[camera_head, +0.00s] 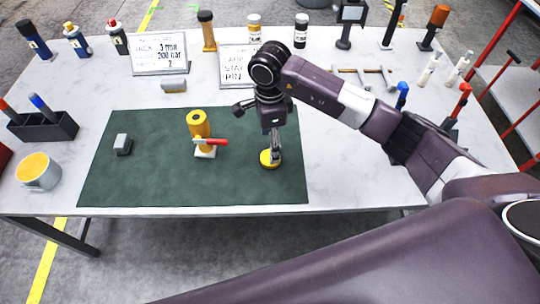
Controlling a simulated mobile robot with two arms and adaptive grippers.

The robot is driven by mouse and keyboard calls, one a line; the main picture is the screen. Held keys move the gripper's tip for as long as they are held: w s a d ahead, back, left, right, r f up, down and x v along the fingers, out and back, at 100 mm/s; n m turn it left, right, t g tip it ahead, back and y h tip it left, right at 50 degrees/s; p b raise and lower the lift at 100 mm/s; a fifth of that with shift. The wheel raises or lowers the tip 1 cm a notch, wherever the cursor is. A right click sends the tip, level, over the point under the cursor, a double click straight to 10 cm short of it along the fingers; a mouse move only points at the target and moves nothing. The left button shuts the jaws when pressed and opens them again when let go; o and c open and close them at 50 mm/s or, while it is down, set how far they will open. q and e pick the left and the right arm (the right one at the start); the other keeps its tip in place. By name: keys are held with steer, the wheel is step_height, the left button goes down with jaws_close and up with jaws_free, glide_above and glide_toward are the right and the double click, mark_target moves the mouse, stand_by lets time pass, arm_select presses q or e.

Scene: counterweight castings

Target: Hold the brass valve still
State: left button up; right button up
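A yellow, brass-like valve body (199,124) with a red lever (214,141) stands upright on a small pale base on the dark green mat (150,185). My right gripper (274,152) points down over the mat, to the right of the valve and apart from it. Its fingertips are at a short round yellow piece (269,160) with a dark edge. The fingers look close together, but whether they grip this piece is too small to tell. My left gripper is not in view.
A small grey block (122,142) sits on the mat's left. Signs (158,54), bottles and tools line the back. The mat's front is clear.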

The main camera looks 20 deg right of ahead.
mark_target(264, 156)
steer(key=shift+f, duration=0.15)
steer(key=shift+s+f+p, duration=0.15)
steer(key=shift+f+p, duration=0.25)
steer(key=shift+p, duration=0.1)
step_height(264, 156, down, 4)
steer(key=shift+s+a+r+p, duration=0.1)
steer(key=shift+r+p, duration=0.15)
steer(key=shift+p, duration=0.65)
steer(key=shift+f, duration=0.45)
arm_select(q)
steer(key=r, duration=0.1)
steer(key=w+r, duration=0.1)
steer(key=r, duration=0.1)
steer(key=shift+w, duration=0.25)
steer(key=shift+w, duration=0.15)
arm_select(e)
steer(key=c, duration=0.8)
